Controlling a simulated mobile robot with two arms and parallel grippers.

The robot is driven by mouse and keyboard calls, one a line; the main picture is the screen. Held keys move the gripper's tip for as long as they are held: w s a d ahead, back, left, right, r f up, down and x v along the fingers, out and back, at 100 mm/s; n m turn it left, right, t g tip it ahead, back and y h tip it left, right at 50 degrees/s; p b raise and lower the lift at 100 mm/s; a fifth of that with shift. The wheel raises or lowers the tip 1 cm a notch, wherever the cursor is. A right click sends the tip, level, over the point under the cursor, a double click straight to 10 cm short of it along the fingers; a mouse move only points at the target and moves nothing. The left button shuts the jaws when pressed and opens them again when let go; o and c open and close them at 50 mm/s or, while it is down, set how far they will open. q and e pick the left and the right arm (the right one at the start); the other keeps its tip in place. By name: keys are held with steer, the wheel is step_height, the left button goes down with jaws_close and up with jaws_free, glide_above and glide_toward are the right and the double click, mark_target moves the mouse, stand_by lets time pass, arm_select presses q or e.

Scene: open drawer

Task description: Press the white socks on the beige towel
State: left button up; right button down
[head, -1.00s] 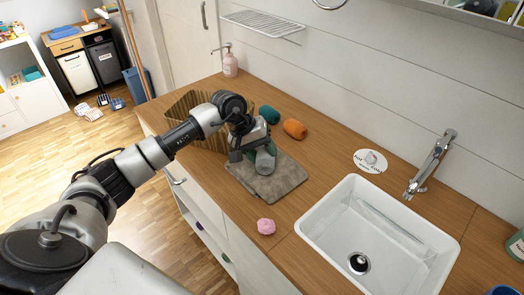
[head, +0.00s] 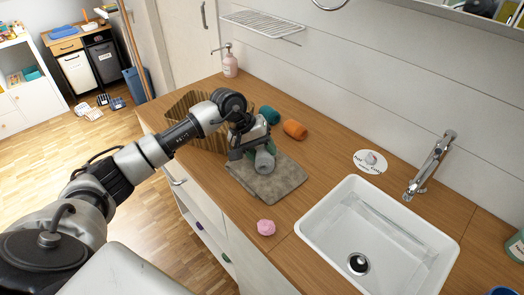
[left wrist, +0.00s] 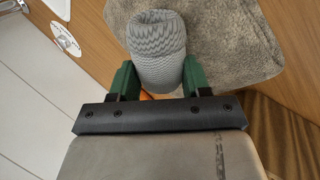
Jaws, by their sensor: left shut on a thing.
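The white socks (head: 265,161), a pale grey-white ribbed roll, are between the green fingers of my left gripper (head: 254,148). The left wrist view shows the roll (left wrist: 156,48) with one finger of my left gripper (left wrist: 158,80) on each side. The beige towel (head: 277,185) lies folded flat on the counter, below the roll and the gripper; it also shows in the left wrist view (left wrist: 235,45). The roll is over the towel's back part; I cannot tell whether it touches. My right gripper is not in view.
Teal (head: 270,114) and orange (head: 294,129) rolls lie behind the towel. A slatted basket (head: 187,108) stands to its left. A pink object (head: 266,227) lies in front. The white sink (head: 318,238) and faucet (head: 432,165) are to the right.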

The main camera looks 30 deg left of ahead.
arm_select(q)
steer(key=shift+r+p, duration=1.05)
steer(key=shift+r, duration=2.55)
